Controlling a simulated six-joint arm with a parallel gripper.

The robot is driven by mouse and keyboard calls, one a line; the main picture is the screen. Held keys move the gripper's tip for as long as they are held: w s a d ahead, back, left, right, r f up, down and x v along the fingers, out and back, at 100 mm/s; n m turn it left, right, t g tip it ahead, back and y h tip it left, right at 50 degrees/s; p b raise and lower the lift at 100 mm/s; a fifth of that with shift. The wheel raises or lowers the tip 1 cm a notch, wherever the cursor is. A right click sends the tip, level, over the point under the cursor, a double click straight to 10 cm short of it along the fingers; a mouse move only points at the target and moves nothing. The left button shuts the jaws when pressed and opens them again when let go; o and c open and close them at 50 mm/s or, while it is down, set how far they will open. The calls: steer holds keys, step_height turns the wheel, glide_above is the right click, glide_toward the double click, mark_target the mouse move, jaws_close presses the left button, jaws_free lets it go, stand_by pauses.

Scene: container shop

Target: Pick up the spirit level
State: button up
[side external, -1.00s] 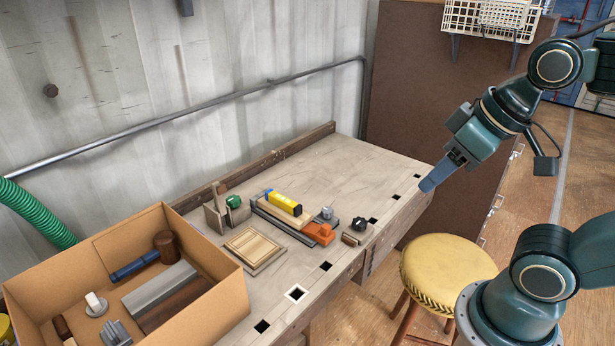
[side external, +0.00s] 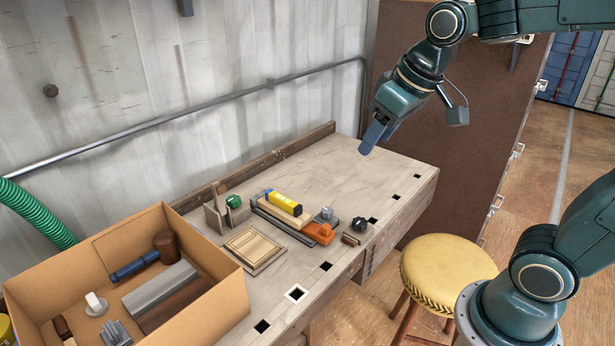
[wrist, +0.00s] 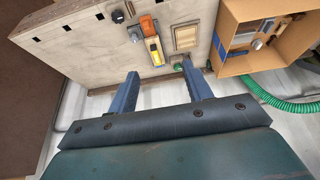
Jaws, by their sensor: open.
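My gripper (side external: 372,140) is up in the air above the bench's far right end, well apart from the level. In the wrist view my gripper (wrist: 160,72) shows two blue fingers spread apart with nothing between them.
An orange-bodied tool (side external: 319,233) and a dark knob (side external: 359,224) sit close to the level's right. A wooden framed panel (side external: 255,247) lies in front. A cardboard box (side external: 232,303) of tools stands at left. The bench's right end is clear. A yellow stool (side external: 447,268) stands beside it.

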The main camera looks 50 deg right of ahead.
steer(key=w+d+f, duration=0.2)
steer(key=w+f, duration=0.6)
steer(key=w, duration=0.4)
steer(key=w+d+f+g, duration=0.1)
steer(key=w+d+f, duration=0.2)
steer(key=w+f, duration=0.5)
steer(key=w, duration=0.5)
steer(key=shift+d+f+g, duration=0.15)
steer(key=shift+f+g, duration=0.15)
steer(key=shift+f, duration=0.05)
glide_above(284, 198)
steer(key=s, duration=0.2)
steer(key=shift+w+f, duration=0.1)
steer(key=shift+f, duration=4.05)
steer(key=shift+x, duration=2.6)
jaws_close()
